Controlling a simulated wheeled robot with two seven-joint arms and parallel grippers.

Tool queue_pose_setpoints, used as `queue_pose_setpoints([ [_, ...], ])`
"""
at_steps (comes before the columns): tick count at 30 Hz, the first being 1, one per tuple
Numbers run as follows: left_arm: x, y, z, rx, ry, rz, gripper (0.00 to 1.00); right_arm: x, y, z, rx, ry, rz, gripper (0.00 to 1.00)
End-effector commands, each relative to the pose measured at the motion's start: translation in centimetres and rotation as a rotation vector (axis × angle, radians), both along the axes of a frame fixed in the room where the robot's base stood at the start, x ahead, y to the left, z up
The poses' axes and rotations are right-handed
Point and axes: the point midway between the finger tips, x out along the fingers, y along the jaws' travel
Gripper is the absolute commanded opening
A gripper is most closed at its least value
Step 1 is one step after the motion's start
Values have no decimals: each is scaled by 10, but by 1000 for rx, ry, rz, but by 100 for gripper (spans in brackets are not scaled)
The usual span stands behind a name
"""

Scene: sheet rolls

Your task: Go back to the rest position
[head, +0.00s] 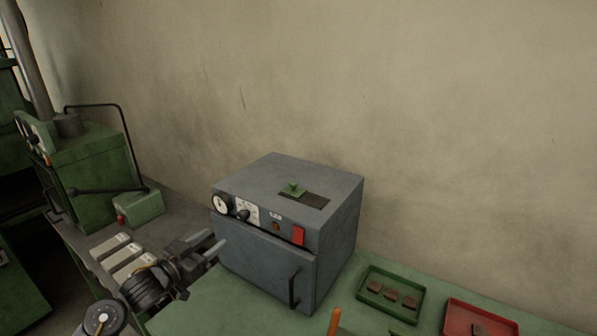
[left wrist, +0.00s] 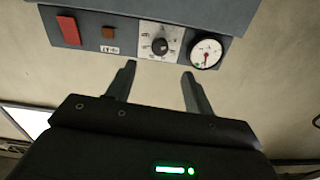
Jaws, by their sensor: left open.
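My left gripper (head: 205,246) is open and empty in the head view, just left of the grey oven-like box (head: 265,257). In the left wrist view its two fingers (left wrist: 156,84) stand apart with nothing between them. They point toward the box's control panel (left wrist: 130,35), which has a dial knob, a round gauge and a red switch. Any contact between fingers and box cannot be made out. My right gripper is not in view.
A green tray (head: 362,294) with several small brown pieces and a red tray (head: 452,330) sit right of the box on the green bench (head: 213,303). A green machine (head: 92,165) with a lever stands at left. An orange handle (head: 334,321) shows at the bottom edge.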

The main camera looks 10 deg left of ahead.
Motion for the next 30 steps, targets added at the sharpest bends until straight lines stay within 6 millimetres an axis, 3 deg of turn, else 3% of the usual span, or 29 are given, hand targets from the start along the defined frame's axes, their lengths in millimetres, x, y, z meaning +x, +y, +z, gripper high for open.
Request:
queue_pose_setpoints([
  [4,-12,-11,-25,25,63,40,52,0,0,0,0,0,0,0],
  [7,-38,-28,-66,76,185,114,52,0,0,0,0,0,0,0],
  [12,-127,-62,-144,187,521,240,52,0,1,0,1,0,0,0],
  [15,-176,-76,-168,229,692,267,52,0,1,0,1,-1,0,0],
  [21,-251,-98,-191,268,939,266,52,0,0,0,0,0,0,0],
  [30,-340,-126,-198,283,1221,207,52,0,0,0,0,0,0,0],
])
